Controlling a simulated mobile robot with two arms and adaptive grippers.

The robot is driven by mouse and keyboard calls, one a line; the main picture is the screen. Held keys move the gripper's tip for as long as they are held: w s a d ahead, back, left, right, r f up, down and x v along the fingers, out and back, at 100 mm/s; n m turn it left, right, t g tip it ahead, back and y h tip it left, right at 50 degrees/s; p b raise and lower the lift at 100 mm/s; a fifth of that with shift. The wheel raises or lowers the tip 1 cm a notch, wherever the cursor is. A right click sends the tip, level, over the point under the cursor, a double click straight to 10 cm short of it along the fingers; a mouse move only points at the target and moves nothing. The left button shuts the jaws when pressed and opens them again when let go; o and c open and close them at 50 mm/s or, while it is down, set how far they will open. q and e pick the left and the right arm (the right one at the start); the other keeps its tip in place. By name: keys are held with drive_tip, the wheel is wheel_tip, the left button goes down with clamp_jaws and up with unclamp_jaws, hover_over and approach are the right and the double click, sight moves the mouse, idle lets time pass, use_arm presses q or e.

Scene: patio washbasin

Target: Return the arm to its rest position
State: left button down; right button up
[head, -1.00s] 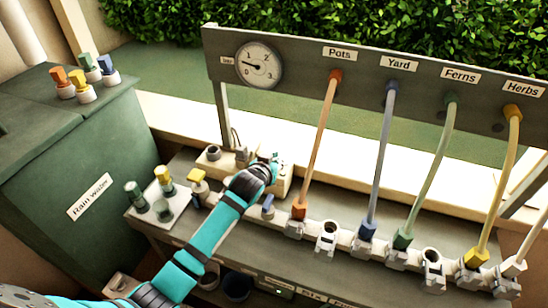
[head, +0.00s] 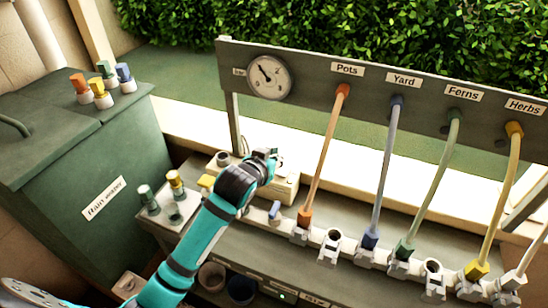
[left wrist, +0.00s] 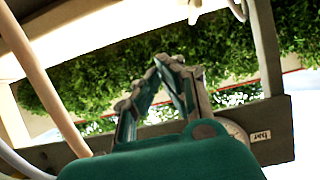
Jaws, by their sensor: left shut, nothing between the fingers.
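My left arm (head: 197,240), teal with dark joints, comes in from the lower left in the head view. Its gripper (head: 272,160) is over the back of the bench, left of the orange hose, and the wrist partly hides it. In the left wrist view the gripper (left wrist: 170,62) has its fingertips together with nothing between them. The fingers point towards the hedge, and part of the gauge (left wrist: 236,130) shows behind my green wrist housing. My right gripper is in neither view.
The labelled board (head: 430,88) with the round gauge (head: 268,77) stands behind the bench. Several hoses, including the orange hose (head: 325,150), run down to a white manifold (head: 345,248). A small tray (head: 178,222) with coloured plugs and a green rain-water bin (head: 95,165) stand left.

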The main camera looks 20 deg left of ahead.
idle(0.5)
use_arm(q)
drive_tip(key=s+f+m+g, duration=0.1)
drive_tip(key=s+f+g, duration=0.3)
drive_tip(key=s, duration=0.8)
drive_tip(key=s+f+g, duration=0.2)
drive_tip(key=s+f, duration=0.4)
drive_tip(key=s, duration=0.5)
drive_tip(key=s+f+m+g, duration=0.1)
drive_tip(key=s+f+g, duration=0.35)
drive_tip(key=s, duration=0.75)
drive_tip(key=s+f+x, duration=0.1)
drive_tip(key=s+x, duration=0.2)
drive_tip(key=x, duration=1)
drive_tip(key=s+a+x, duration=0.1)
drive_tip(key=s+x, duration=0.2)
drive_tip(key=x, duration=1)
drive_tip(key=s+a+f+g+b, duration=0.1)
drive_tip(key=s+a+f, duration=0.1)
drive_tip(key=s+f, duration=1.5)
drive_tip(key=shift+a+f, duration=0.25)
drive_tip(key=shift+a, duration=0.05)
drive_tip(key=c, duration=2)
unclamp_jaws()
drive_tip(key=shift+g, duration=0.25)
